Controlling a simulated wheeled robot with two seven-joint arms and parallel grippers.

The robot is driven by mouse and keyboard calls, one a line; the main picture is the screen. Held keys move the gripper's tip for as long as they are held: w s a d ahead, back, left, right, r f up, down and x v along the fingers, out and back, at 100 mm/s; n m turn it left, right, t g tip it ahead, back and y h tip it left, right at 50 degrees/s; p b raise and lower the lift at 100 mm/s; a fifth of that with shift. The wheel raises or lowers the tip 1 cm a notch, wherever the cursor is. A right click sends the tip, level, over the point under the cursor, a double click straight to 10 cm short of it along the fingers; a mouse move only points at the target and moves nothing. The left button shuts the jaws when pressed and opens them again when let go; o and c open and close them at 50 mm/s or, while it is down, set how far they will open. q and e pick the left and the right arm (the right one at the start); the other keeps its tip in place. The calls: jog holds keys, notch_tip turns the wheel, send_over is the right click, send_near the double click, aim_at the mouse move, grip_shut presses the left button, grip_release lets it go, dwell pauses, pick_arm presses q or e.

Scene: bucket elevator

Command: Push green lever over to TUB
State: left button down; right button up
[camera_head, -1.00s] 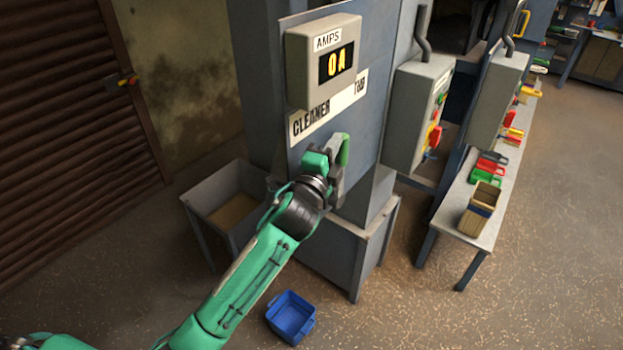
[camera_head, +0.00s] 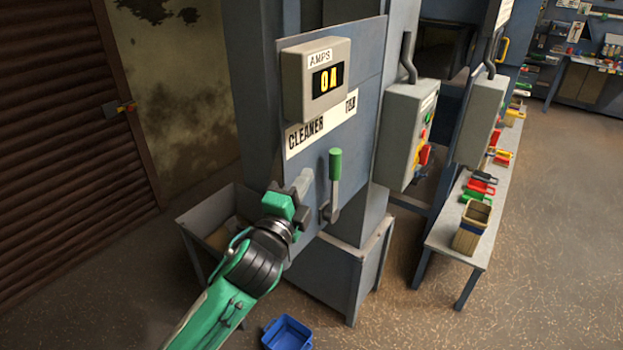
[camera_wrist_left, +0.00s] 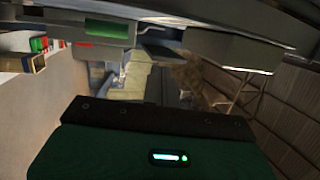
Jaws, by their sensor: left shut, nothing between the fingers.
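The green lever (camera_head: 335,166) has a green grip on a grey stem and stands nearly upright on the blue-grey panel (camera_head: 372,125). The white label strip (camera_head: 332,122) above it reads CLEANER at left and TUB at right, and the grip sits below its right part. My left gripper (camera_head: 303,184) is shut and empty, just left of the lever's stem, with a small apparent gap. In the left wrist view I cannot identify the lever surely. My right gripper is not in view.
The AMPS display box (camera_head: 316,80) juts out above the label. A grey switch box (camera_head: 408,132) stands right of the panel. A bench (camera_head: 450,232) with coloured items is farther right. A blue bin (camera_head: 287,334) lies on the floor below.

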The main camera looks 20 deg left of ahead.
pick_arm(q)
jog(key=shift+s+a, duration=0.15)
jog(key=shift+s, duration=0.2)
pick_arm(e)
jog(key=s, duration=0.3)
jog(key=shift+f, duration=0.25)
